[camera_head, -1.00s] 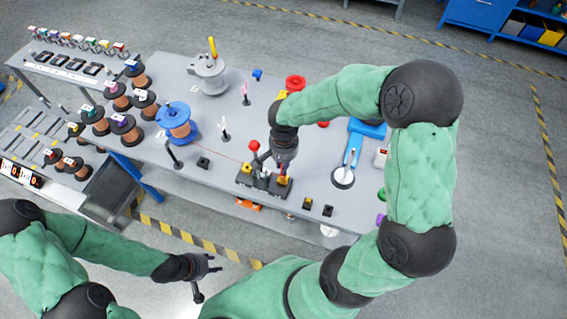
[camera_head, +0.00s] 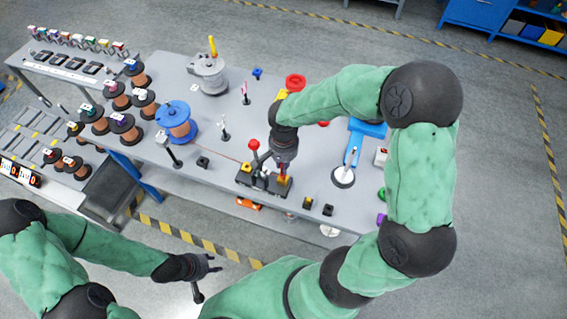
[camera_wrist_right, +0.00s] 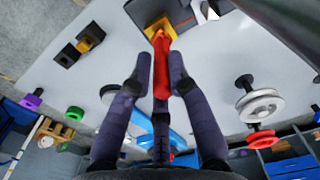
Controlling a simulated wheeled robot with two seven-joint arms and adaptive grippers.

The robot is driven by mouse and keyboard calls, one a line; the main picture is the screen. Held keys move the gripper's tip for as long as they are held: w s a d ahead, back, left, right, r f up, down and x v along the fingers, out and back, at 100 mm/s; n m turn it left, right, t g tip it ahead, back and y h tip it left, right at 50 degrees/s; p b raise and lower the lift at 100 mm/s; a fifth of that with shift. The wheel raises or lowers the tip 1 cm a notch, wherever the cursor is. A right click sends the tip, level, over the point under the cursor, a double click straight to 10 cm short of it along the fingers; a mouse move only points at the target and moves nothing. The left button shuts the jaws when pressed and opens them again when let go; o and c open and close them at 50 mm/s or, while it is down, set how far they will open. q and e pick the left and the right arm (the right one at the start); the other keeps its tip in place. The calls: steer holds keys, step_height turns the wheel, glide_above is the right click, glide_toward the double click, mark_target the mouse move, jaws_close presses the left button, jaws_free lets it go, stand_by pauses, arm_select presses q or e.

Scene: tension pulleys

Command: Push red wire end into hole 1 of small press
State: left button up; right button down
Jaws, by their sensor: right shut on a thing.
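The small press (camera_head: 245,182) is a dark block with yellow parts and a red-knobbed lever, near the table's front edge. My right gripper (camera_head: 276,177) is low over its right part. In the right wrist view my right gripper (camera_wrist_right: 160,85) is shut on the red wire end (camera_wrist_right: 162,62), which sits between its fingers. The red tip points at and seems to touch a yellow block (camera_wrist_right: 157,25) of the press. How deep the tip is, and hole 1 itself, cannot be seen. My left gripper (camera_head: 208,277) is open and empty, off the table's front.
A blue spool (camera_head: 176,121) stands left of the press, with a thin red wire running from it. Small dark blocks (camera_head: 317,208) stand right of the press. A white round disc with a blue arm (camera_head: 344,176) is further right.

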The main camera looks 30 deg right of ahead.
steer(key=shift+f+b, duration=0.3)
steer(key=shift+f, duration=0.05)
stand_by(0.6)
steer(key=c, duration=1.1)
jaws_free()
steer(key=shift+o, duration=1.3)
steer(key=shift+r, duration=0.1)
steer(key=shift+r+p, duration=2.45)
steer(key=shift+r, duration=1)
